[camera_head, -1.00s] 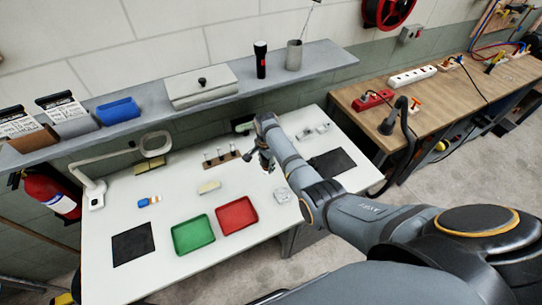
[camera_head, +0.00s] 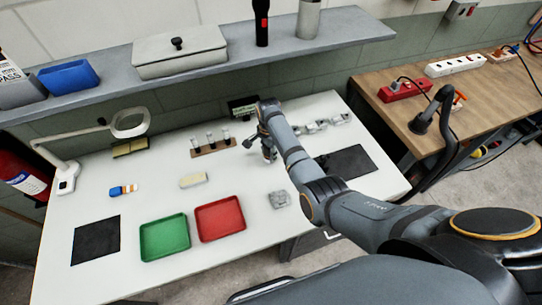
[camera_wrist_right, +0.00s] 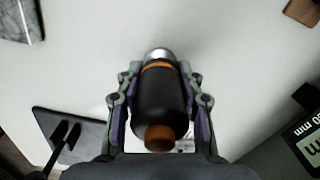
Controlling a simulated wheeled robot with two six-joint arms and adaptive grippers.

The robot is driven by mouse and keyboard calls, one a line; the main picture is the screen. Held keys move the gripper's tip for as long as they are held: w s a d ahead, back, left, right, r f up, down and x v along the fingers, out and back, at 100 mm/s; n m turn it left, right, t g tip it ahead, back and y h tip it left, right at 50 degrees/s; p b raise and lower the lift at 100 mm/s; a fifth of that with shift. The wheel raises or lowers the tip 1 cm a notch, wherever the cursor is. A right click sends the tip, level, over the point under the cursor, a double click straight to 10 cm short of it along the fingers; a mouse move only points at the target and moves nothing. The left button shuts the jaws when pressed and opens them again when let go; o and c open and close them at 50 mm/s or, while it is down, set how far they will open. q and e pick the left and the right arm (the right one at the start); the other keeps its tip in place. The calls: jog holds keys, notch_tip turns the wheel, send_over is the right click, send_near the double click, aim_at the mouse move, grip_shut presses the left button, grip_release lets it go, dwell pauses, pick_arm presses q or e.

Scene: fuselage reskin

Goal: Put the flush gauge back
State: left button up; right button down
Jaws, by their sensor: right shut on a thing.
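The flush gauge (camera_wrist_right: 160,100), a black cylinder with orange bands and a silver tip, is between the fingers of my right gripper (camera_wrist_right: 160,84) in the right wrist view. The fingers are shut on its sides, and it is over the white tabletop. In the head view my right gripper (camera_head: 266,150) is low over the table, right of a small wooden rack (camera_head: 213,147) with several upright pieces. The gauge is hard to make out there. My left gripper is not in view.
Green (camera_head: 164,237) and red (camera_head: 220,218) trays lie at the front. Dark mats lie left (camera_head: 97,240) and right (camera_head: 348,160). A lamp (camera_head: 66,178), a pale block (camera_head: 193,181) and a grey metal part (camera_head: 279,199) stand on the table. A shelf (camera_head: 220,65) runs behind.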

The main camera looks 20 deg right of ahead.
jog(key=shift+d, duration=0.15)
jog(key=shift+s+r, duration=0.15)
jog(key=shift+a+f, duration=0.2)
jog(key=shift+a, duration=0.1)
jog(key=c, duration=0.8)
grip_release()
jog(key=shift+d, duration=0.1)
jog(key=shift+c, duration=0.2)
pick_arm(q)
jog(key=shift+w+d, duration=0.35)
pick_arm(e)
jog(key=shift+r, duration=0.2)
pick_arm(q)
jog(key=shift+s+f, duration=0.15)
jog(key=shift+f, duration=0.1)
pick_arm(e)
notch_tip(320, 180, up, 12)
